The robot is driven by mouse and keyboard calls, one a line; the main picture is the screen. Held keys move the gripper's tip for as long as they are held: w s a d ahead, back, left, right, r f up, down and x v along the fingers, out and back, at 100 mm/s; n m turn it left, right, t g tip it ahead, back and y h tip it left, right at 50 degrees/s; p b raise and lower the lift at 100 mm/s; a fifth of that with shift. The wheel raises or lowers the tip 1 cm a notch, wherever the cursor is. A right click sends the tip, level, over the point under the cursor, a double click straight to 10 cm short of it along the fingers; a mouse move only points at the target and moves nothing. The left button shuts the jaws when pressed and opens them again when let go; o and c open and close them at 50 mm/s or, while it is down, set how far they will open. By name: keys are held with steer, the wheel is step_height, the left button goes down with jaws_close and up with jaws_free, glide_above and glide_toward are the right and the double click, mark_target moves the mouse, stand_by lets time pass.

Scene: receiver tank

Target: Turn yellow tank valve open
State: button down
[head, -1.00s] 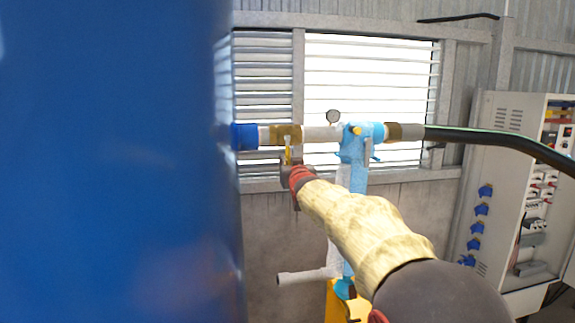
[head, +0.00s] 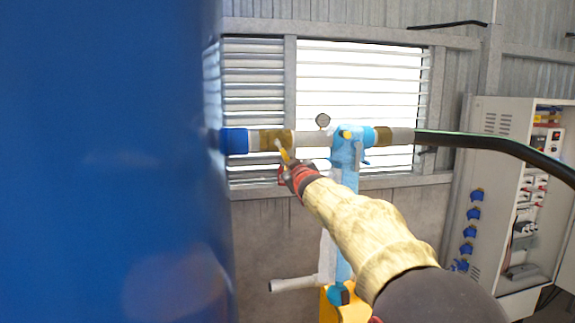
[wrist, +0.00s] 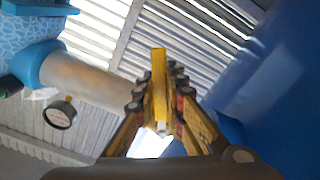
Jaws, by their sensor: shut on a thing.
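The yellow valve handle (head: 284,156) hangs below the brass valve body (head: 270,140) on the pipe beside the blue tank (head: 110,160). In the head view the handle slants down and to the right. In the wrist view the yellow handle (wrist: 159,85) lies between the two fingers of my gripper (wrist: 160,100). My gripper (head: 290,172) is shut on the handle. The fingers cover part of the handle, and in the wrist view the valve body is mostly hidden behind them.
A pressure gauge (head: 323,120) stands on the grey pipe (head: 312,139), right of the valve. A light-blue fitting (head: 347,145) and a black hose (head: 470,143) continue to the right. An open electrical cabinet (head: 510,200) stands at the far right. A louvred window (head: 360,90) is behind.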

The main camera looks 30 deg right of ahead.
stand_by(0.3)
steer(key=c, duration=1.8)
jaws_free()
steer(key=shift+a, duration=0.1)
steer(key=shift+s, duration=0.1)
steer(key=v, duration=1.2)
steer(key=shift+r, duration=0.1)
